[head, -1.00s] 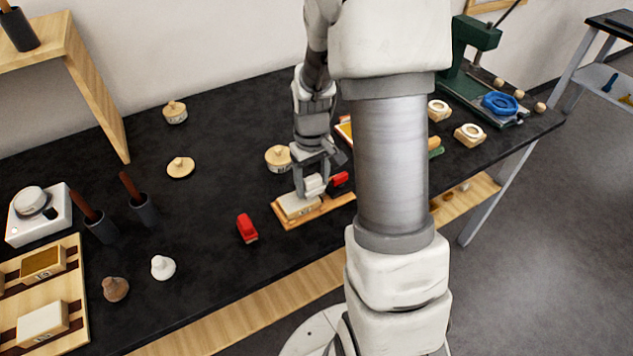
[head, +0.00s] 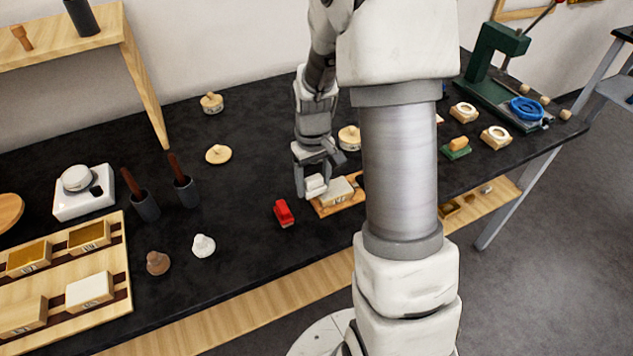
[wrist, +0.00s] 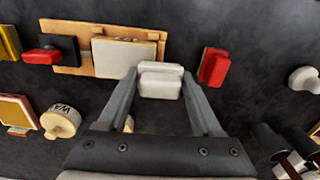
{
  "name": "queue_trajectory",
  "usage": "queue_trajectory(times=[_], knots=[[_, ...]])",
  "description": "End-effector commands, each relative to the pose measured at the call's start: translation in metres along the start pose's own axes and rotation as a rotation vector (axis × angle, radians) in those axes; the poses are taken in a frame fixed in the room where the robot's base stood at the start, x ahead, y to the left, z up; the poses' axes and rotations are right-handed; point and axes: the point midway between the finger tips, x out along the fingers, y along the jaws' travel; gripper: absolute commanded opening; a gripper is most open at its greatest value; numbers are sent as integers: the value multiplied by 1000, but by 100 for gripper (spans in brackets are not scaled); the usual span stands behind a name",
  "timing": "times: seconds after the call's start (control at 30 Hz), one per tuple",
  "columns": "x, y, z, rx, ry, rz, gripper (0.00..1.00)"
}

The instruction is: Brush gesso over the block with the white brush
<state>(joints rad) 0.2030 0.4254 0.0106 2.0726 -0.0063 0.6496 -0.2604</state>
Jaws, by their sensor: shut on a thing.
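My gripper (head: 315,184) is shut on the white brush (wrist: 160,80), a small white rounded piece between its fingertips. The pale block (head: 335,192) lies on a wooden board (head: 350,204). In the wrist view the block (wrist: 124,58) is flat on the board, with its whole top pale. The brush is at the block's left end in the head view, which is its right end in the wrist view. I cannot tell whether it touches the block. My arm hides the board's right part in the head view.
A red piece (head: 284,213) stands just left of the board. White (head: 203,245) and brown (head: 158,262) knobs stand farther left, near a wooden rack (head: 122,255) of blocks and two dark holders (head: 145,206). The black tabletop between is clear.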

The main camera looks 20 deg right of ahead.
Motion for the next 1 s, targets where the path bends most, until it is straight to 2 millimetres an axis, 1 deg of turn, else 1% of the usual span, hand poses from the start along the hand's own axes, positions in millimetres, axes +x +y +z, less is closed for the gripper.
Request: queue_trajectory(times=[0.03, 0.6, 0.73, 1.0], knots=[[-17, 1, -2, 1, 8, 2, 14], [-66, -4, -10, 2, 6, 2, 14], [-72, -5, -11, 1, 7, 2, 14], [-71, -5, -11, 2, 7, 2, 14]])
